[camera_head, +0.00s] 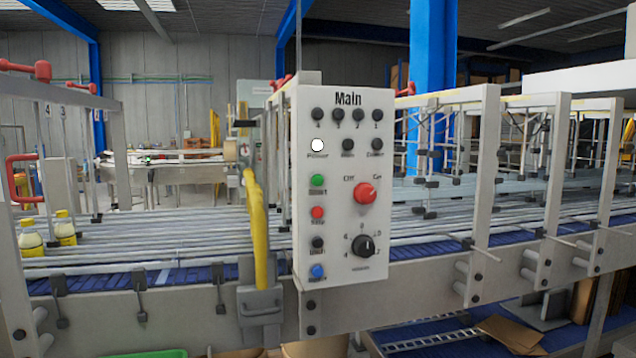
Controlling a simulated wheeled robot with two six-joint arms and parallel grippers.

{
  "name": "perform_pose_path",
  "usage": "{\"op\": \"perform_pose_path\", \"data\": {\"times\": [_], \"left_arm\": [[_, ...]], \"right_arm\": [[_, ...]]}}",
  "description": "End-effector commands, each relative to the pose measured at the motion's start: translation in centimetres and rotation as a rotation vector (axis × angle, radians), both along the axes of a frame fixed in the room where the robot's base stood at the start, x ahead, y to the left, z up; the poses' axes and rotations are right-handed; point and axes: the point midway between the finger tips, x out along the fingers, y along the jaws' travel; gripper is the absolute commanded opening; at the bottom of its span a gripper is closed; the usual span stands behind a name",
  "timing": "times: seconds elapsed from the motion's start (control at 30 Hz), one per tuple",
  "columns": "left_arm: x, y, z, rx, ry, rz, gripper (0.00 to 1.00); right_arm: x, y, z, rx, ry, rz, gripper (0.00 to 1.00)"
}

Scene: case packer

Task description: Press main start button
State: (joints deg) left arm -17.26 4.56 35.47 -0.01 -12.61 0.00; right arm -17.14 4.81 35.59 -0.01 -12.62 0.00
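The white control panel (340,240) headed "Main" stands upright in the middle of the head view, in front of the conveyor. The green button (317,181) sits in its left column, with a small label under it that looks like "Start". Below it are a red button (317,212), a black button (318,242) and a blue button (317,271). A white lamp (317,145) labelled "Power" looks lit. A red rotary switch (365,193) and a black dial (363,246) are on the right. Neither of my grippers shows in this view.
A conveyor (180,257) with rails runs across behind the panel. Yellow bottles (64,228) stand on it at the left. A yellow curved bar (257,230) rises just left of the panel. Grey posts (487,165) stand to the right. The space before the panel's face looks clear.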

Motion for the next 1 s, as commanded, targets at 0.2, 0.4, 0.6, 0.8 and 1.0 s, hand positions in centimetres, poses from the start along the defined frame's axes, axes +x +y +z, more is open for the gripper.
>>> {"op": "perform_pose_path", "data": {"times": [0.2, 0.4, 0.6, 0.8, 1.0], "left_arm": [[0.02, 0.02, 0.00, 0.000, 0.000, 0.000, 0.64], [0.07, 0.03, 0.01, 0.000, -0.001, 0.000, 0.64], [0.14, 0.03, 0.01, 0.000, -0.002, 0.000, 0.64], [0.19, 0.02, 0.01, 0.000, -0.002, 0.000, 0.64], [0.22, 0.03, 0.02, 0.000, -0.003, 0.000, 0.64]], "right_arm": [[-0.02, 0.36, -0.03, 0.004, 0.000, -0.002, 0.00], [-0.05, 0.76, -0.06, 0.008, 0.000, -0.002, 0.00], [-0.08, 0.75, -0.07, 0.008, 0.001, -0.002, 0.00], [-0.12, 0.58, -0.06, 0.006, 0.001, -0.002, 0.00], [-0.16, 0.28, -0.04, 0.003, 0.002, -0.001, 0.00]]}}
